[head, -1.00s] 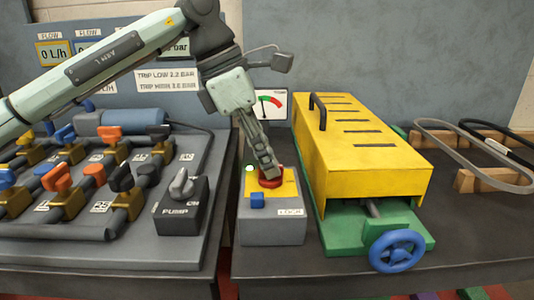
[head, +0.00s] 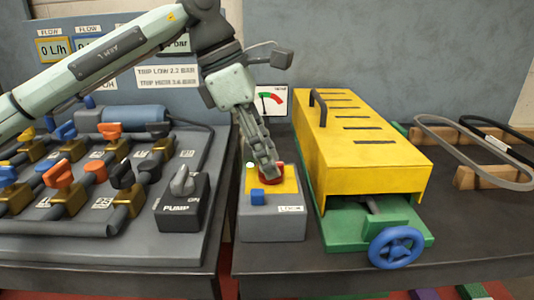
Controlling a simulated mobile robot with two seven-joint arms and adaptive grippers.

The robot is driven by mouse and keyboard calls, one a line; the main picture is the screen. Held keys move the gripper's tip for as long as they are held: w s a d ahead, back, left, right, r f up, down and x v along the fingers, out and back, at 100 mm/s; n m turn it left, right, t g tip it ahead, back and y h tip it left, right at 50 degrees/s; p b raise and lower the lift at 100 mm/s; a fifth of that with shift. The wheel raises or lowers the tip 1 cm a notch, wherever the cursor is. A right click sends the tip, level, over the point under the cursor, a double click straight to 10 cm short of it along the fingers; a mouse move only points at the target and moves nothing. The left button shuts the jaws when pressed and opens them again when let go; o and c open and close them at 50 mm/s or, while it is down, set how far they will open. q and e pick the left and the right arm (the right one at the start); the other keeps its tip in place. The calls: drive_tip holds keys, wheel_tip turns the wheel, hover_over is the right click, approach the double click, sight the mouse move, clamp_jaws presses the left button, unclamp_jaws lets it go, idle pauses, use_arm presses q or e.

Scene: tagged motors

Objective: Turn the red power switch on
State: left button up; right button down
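The red power switch (head: 279,174) is a round red knob on a yellow plate (head: 288,185) on top of a grey box (head: 272,222). The knob's marking is hidden. My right gripper is not in view.
A yellow-covered machine (head: 380,178) with a blue handwheel (head: 396,247) stands just right of the box. A valve panel (head: 95,240) with a pump knob (head: 182,180) is at the left. Belts on wooden stands (head: 480,176) are at the far right.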

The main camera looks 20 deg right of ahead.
use_arm(q)
drive_tip(key=v, duration=1.2)
drive_tip(key=shift+s, duration=0.1)
